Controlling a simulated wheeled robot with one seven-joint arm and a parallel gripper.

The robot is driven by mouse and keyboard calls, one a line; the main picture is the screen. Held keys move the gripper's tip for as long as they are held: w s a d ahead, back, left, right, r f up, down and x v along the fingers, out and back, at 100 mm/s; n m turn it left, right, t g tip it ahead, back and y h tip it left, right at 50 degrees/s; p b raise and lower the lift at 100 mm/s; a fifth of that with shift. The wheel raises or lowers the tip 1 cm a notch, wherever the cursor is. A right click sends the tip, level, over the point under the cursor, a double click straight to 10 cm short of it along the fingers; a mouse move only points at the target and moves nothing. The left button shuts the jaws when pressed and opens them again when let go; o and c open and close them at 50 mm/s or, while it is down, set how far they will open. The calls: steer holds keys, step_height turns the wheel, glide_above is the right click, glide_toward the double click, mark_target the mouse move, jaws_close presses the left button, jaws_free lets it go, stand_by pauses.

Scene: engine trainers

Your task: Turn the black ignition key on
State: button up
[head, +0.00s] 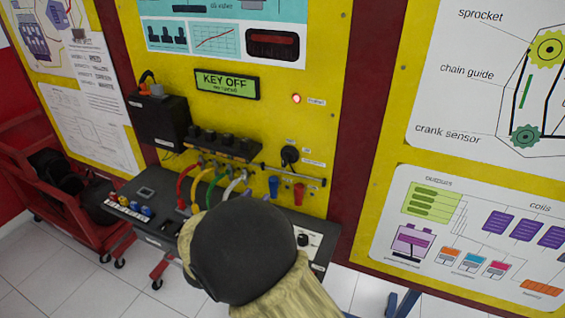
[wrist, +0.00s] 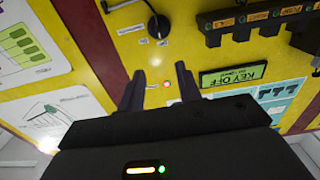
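The black ignition key (head: 290,155) is a dark round knob on the yellow panel (head: 310,50), right of centre in the head view. In the wrist view the picture is turned roughly upside down, and the key (wrist: 158,27) is near the top, beyond the fingertips. My gripper (wrist: 159,80) is open and empty, with the two dark fingers pointing at the panel. The key is not between them; a red lamp (wrist: 167,85) shows in the gap. The display (head: 226,84) reads KEY OFF.
A black box (head: 159,122) and a dark connector strip (head: 222,146) stick out left of the key. Coloured cables run down to a dark shelf (head: 135,219). A handle bar, with blue and red plugs (head: 298,193), sits below the key. A red cart (head: 55,195) stands left.

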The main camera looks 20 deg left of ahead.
mark_target(283, 160)
steer(key=w+p, duration=0.1)
steer(key=w, duration=0.4)
steer(key=w+d+p, duration=0.1)
steer(key=w+p, duration=0.1)
steer(key=w, duration=0.4)
steer(key=w+p, duration=0.2)
steer(key=w, duration=0.3)
steer(key=shift+w+d+r, duration=0.1)
steer(key=shift+w+d, duration=0.05)
steer(key=shift+w, duration=0.55)
jaws_close()
